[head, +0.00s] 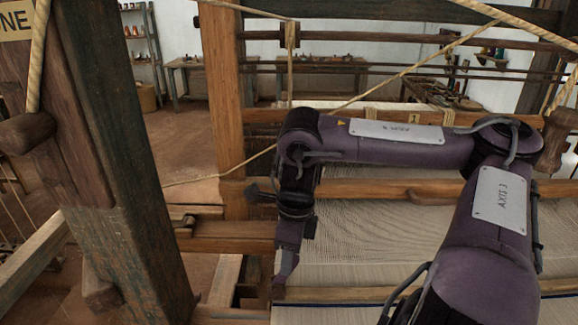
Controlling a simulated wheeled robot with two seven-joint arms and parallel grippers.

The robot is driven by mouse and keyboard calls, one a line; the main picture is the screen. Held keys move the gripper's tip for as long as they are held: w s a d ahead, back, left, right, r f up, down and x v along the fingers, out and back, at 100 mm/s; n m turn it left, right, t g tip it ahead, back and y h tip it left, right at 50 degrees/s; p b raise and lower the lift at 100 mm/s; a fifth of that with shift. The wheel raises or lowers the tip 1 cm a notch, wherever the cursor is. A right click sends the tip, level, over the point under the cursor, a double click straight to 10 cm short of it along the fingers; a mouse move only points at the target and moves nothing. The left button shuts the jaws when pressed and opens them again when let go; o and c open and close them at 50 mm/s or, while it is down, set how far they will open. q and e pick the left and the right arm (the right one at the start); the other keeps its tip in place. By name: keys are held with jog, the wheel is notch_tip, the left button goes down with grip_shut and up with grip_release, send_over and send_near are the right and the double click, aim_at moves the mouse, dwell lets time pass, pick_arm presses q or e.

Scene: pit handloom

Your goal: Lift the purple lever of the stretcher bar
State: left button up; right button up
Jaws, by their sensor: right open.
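My right gripper (283,272) points down at the left edge of the pale woven cloth (390,250). It is open, seen nearly edge-on, and I see nothing held in it. A thin wooden bar (345,294) lies across the cloth and looks like the stretcher bar. The fingertips are close to its left end; I cannot tell whether they touch. I cannot make out the purple lever; my right arm covers part of the bar and cloth. My left gripper is out of view.
A thick dark post (120,150) of the loom stands at the left. A lighter upright (225,90) rises behind the gripper. A wooden beam (385,189) crosses behind the cloth, and ropes (440,50) run above. Side rails (225,237) lie left of the cloth.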

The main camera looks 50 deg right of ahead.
jog(key=r, duration=0.4)
jog(key=r+b, duration=0.1)
jog(key=r, duration=0.1)
jog(key=shift+s+d+r, duration=0.1)
jog(key=shift+d+r, duration=0.15)
jog(key=shift+d, duration=0.05)
